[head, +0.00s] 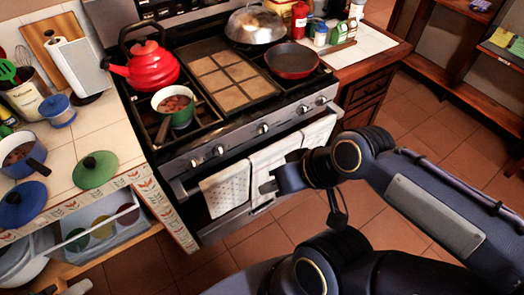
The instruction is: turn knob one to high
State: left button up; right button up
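The stove front (240,140) carries a row of several silver knobs. The leftmost knob (195,162) is at the left end, with another knob (218,150) close beside it. A middle knob (262,128) and two more toward the right end (303,109) complete the row. No label shows which is knob one, and the knob settings are too small to read. My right gripper (268,186) is below the knob row, in front of the hanging towels, apart from the knobs. Its fingers are dark and small, so their opening is unclear. My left gripper is not in view.
Patterned towels (225,190) hang on the oven handle below the knobs. A red kettle (150,68), a small green pot (175,106) and a red pan (291,60) stand on the stove. Counters flank it; the tiled floor (410,115) is open at right.

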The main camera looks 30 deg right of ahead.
aim_at(192, 162)
jog(key=i+z, duration=0.5)
jog(key=i+j+z, duration=0.2)
jog(key=z, duration=0.25)
